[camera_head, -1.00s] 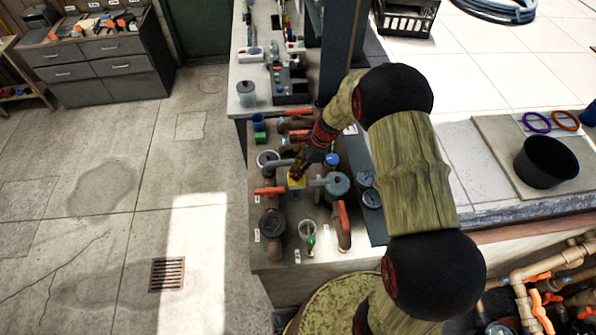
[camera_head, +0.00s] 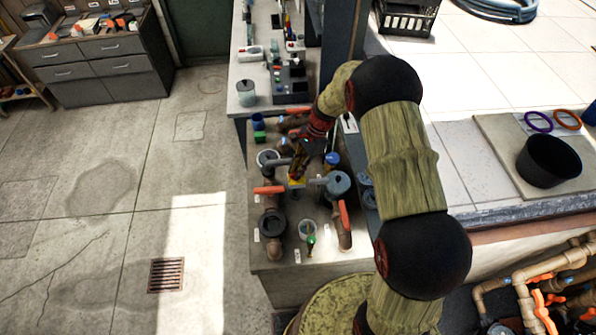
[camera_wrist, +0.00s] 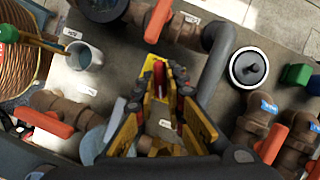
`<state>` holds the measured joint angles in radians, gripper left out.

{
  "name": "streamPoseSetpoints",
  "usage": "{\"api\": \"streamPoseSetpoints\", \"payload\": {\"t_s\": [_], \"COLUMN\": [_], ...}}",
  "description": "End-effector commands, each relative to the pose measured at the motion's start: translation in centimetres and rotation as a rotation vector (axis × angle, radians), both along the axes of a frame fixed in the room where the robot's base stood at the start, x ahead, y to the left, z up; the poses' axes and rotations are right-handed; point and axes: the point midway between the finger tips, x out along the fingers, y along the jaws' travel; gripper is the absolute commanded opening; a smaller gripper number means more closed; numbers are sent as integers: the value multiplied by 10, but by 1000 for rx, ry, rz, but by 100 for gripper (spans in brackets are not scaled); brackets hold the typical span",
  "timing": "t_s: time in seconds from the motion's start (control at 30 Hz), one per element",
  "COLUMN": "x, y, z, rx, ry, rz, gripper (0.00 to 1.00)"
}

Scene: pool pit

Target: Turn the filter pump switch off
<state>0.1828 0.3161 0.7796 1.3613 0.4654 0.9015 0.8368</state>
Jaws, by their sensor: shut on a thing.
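The switch is a yellow plate with a red lever (camera_wrist: 159,78) on the pump bench, in the middle of the wrist view. In the head view its yellow plate (camera_head: 296,182) shows as a small patch below my gripper (camera_head: 297,176). In the wrist view my gripper (camera_wrist: 161,88) has its fingers on both sides of the red lever and is shut on it. The fingers hide part of the plate. I cannot read a label that names the switch.
Brown pipes with orange-red valve handles (camera_wrist: 48,124) surround the switch closely. A grey cup (camera_wrist: 84,57) and a round black-knobbed lid (camera_wrist: 248,68) stand nearby. A black bucket (camera_head: 548,161) is on the ledge at right. The floor at left is clear.

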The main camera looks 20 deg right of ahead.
Motion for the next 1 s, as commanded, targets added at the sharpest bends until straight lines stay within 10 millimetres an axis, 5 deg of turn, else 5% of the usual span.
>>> {"api": "streamPoseSetpoints", "payload": {"t_s": [1.0], "x": [5], "y": [4], "z": [0], "rx": [0], "ry": [-1], "rz": [938], "gripper": [0]}}
